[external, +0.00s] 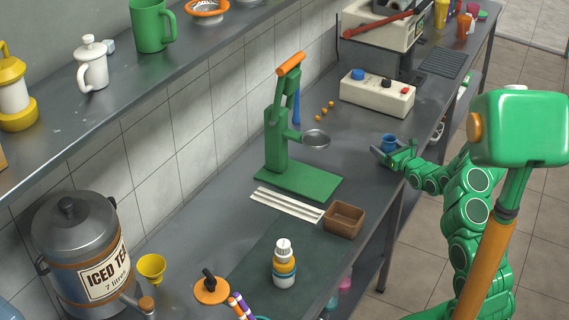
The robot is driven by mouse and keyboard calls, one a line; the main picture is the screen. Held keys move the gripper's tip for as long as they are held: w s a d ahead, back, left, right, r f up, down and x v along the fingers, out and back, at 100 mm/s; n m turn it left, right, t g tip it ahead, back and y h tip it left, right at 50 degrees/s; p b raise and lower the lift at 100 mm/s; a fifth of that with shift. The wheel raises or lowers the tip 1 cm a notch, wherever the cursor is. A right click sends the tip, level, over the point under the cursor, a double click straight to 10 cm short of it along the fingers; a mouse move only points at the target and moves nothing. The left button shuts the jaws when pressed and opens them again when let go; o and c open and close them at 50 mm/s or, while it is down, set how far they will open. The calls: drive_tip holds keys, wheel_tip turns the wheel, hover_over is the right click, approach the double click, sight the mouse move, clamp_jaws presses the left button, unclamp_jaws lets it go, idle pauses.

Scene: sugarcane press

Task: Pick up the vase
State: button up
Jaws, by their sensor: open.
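A small blue vessel (389,142) stands near the right edge of the metal counter; it is the thing most like a vase, but its shape is small and partly hidden. My gripper (384,154) is low over the counter, right at this vessel, with its jaws open. One finger shows in front of and to the left of the vessel. I cannot tell whether the fingers touch it or are on both sides of it. My green arm reaches in from the right.
A green press (277,150) with an orange handle stands left of my gripper. A white control box (377,97) is behind it. A brown box (344,220), white sticks (287,204) and a bottle (284,265) are nearer. The counter (372,182) just in front is clear.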

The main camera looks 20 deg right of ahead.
sight(385, 139)
drive_tip(key=shift+w, duration=0.1)
drive_tip(key=c, duration=1.4)
drive_tip(key=shift+r, duration=0.15)
drive_tip(key=shift+r, duration=1.55)
drive_tip(key=shift+s+a+r, duration=0.1)
drive_tip(key=shift+s+r, duration=0.45)
drive_tip(key=shift+s, duration=0.05)
drive_tip(key=shift+s+a+r, duration=0.25)
drive_tip(key=shift+s+r, duration=1.15)
drive_tip(key=shift+s, duration=0.7)
drive_tip(key=shift+s+a+r, duration=0.2)
drive_tip(key=shift+s+r, duration=1.2)
drive_tip(key=shift+s, duration=0.7)
drive_tip(key=shift+s+a+r, duration=0.25)
drive_tip(key=shift+s+r, duration=1.15)
drive_tip(key=shift+s, duration=0.7)
